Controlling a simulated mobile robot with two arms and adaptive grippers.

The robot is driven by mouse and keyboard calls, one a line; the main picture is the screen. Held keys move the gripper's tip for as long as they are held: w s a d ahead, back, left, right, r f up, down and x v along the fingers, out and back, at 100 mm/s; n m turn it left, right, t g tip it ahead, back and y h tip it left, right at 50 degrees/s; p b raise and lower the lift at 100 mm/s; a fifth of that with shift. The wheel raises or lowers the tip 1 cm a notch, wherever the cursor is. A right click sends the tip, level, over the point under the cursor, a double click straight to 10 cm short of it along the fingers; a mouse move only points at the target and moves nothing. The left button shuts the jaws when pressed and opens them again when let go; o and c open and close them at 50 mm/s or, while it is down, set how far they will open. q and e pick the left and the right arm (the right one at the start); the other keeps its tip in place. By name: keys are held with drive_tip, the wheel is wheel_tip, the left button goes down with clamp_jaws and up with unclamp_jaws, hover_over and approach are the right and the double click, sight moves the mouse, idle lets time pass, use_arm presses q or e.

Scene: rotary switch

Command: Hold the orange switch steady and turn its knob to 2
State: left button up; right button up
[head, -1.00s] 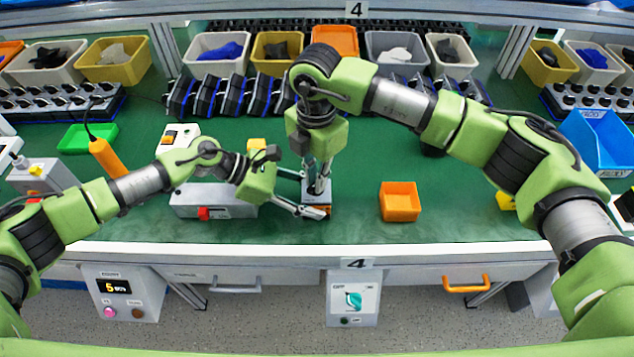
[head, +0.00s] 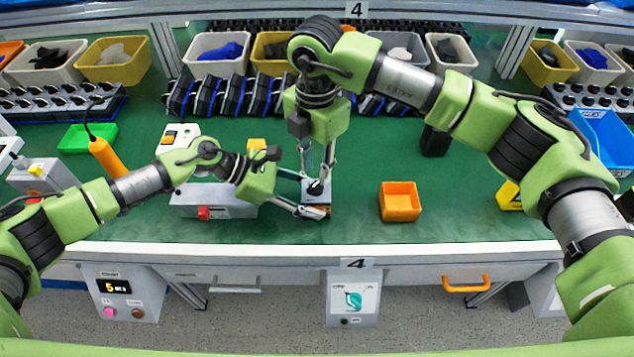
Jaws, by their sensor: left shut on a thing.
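The orange switch (head: 322,201) stands on the green table at the middle, with a pale top face and a black knob (head: 315,187). Its orange body is mostly hidden by my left gripper. My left gripper (head: 311,194) comes in from the left, low over the table, and is shut on the switch's body. My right gripper (head: 319,172) points down from above, its two fingers spread apart just over the knob, with nothing visible between them. The knob's pointing direction and the dial marks are too small to read.
An empty orange bin (head: 400,203) stands to the right of the switch. A grey box with a red button (head: 204,213) lies to the left under my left arm. Several dark switches stand in a row (head: 235,97) behind. The green table between the switch and the bin is clear.

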idle(0.3)
use_arm(q)
drive_tip(key=o, duration=1.2)
drive_tip(key=v, duration=1.2)
